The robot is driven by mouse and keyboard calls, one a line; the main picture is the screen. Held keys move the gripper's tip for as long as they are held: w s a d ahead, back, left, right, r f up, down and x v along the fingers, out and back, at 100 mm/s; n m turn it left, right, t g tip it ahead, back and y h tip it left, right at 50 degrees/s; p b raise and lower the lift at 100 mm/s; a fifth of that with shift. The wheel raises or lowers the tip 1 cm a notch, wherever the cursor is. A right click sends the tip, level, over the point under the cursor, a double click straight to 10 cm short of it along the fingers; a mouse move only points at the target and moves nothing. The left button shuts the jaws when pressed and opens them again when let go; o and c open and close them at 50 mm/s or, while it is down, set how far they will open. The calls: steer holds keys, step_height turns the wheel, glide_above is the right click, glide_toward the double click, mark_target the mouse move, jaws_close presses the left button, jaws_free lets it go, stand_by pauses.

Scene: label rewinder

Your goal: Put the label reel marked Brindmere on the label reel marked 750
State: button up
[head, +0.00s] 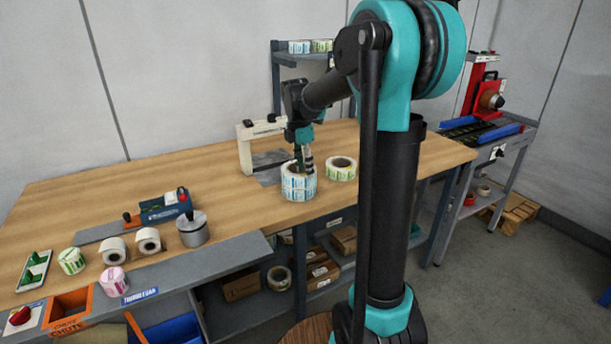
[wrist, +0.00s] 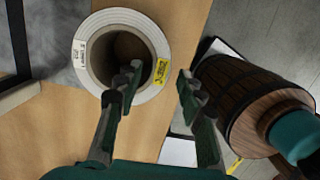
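Two reels with blue-and-white labels (head: 298,187) are stacked near the table's front edge. A reel with green labels (head: 341,169) lies just right of the stack. No reel's printed name or number is legible in the head view. My gripper (head: 304,163) points down at the top of the stack. In the wrist view, my gripper (wrist: 158,80) is open, one finger over the hollow core and the other beyond the right rim of the top reel (wrist: 93,38). This reel bears a white tag and a yellow tag, too small to read. Contact cannot be judged.
A cream frame-shaped stand (head: 245,148) is behind the stack. At left are a blue device (head: 163,209), a metal cylinder (head: 192,230), white reels (head: 148,240), a pink-labelled reel (head: 113,281) and another green-labelled reel (head: 71,261).

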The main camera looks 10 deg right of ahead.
step_height(320, 180, up, 9)
steer(key=s+d+f+m+t, duration=0.1)
steer(key=s+f+m, duration=1)
steer(key=s+f, duration=0.1)
steer(key=s+d+f+m+t+y, duration=0.1)
steer(key=s+d+f+m+t, duration=0.1)
steer(key=s+f+m, duration=0.9)
steer(key=s+f, duration=0.1)
steer(key=s, duration=0.1)
steer(key=shift+s+t, duration=0.3)
steer(key=shift+s, duration=0.05)
